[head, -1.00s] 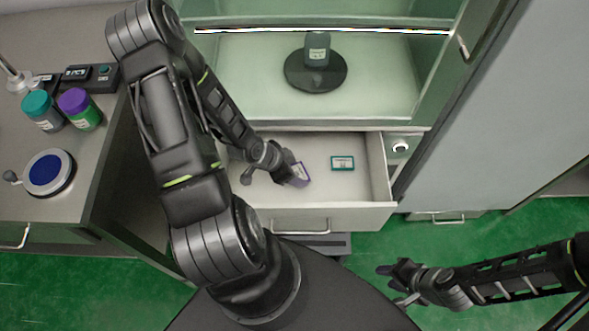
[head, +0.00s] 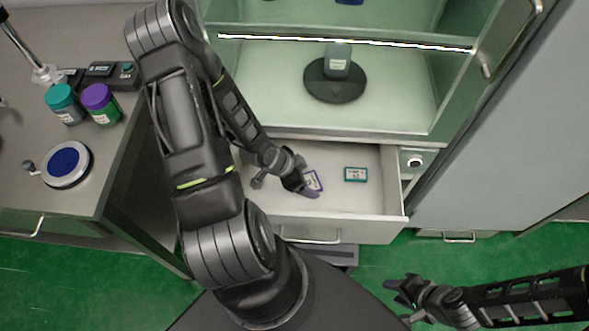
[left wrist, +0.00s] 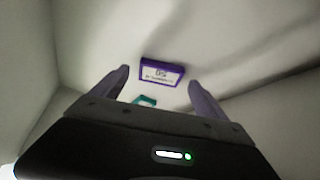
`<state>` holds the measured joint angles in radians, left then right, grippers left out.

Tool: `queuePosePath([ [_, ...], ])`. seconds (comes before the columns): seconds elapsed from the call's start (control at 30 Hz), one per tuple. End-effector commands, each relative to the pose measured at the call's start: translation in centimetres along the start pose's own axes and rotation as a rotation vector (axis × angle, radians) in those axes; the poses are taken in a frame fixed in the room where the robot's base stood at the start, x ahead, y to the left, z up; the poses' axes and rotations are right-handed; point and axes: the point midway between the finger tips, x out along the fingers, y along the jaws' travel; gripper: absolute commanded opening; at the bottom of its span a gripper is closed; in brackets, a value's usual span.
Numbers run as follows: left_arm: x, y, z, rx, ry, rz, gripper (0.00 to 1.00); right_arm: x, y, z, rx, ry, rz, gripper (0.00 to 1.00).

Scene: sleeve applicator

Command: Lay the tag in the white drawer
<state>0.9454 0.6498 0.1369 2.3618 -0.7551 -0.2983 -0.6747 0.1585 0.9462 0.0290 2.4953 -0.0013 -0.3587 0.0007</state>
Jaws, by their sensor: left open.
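The purple-edged tag (head: 315,181) with a white label lies in the open white drawer (head: 290,229), left of a teal tag (head: 356,174). My left gripper (head: 308,188) is open, low inside the drawer, right beside the purple tag and partly covering it. In the left wrist view the purple tag (left wrist: 161,72) shows between and beyond the parted fingertips, and I see no finger closed on it. The teal tag (left wrist: 146,100) is mostly hidden there behind the gripper body. My right gripper (head: 399,299) is over the floor outside the drawer, with its fingers apart and empty.
A cabinet stands above the drawer, with a grey jar (head: 338,62) on a black round base (head: 334,84). On the left bench are a teal-lidded jar (head: 63,103), a purple-lidded jar (head: 101,104) and a blue round pad (head: 65,164).

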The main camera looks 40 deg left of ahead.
Motion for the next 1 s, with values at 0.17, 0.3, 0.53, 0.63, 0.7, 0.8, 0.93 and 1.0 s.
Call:
queuePosePath([
  [0.17, -3.7, -0.2, -0.1, -0.003, -0.001, -0.005, 0.85, -1.3, -0.5, 0.0, 0.0, 0.0, 0.0, 0.36],
  [0.3, -7.0, -0.1, -0.2, -0.003, -0.002, -0.005, 0.85, -3.0, -1.2, 0.0, 0.0, -0.001, 0.0, 0.36],
  [0.53, -10.4, 0.0, -0.2, -0.001, -0.001, -0.002, 0.85, -5.1, -2.0, 0.0, 0.0, -0.003, 0.0, 0.36],
  [0.63, -10.9, 0.0, -0.1, 0.0, -0.001, -0.001, 0.85, -5.4, -2.1, 0.1, 0.0, -0.003, 0.0, 0.36],
  [0.7, -10.9, 0.0, 0.0, 0.0, -0.001, -0.001, 0.85, -5.4, -2.1, 0.1, 0.0, -0.004, 0.0, 0.36],
  [0.8, -10.9, 0.0, 0.0, 0.001, 0.0, -0.001, 0.85, -5.3, -2.1, 0.1, 0.0, -0.004, 0.0, 0.36],
  [0.93, -10.8, 0.0, 0.0, 0.001, 0.0, -0.001, 0.85, -5.3, -2.0, 0.1, 0.0, -0.004, 0.0, 0.36],
  [1.0, -10.8, 0.0, 0.0, 0.001, 0.0, -0.001, 0.85, -5.3, -2.0, 0.1, 0.0, -0.004, 0.0, 0.36],
])
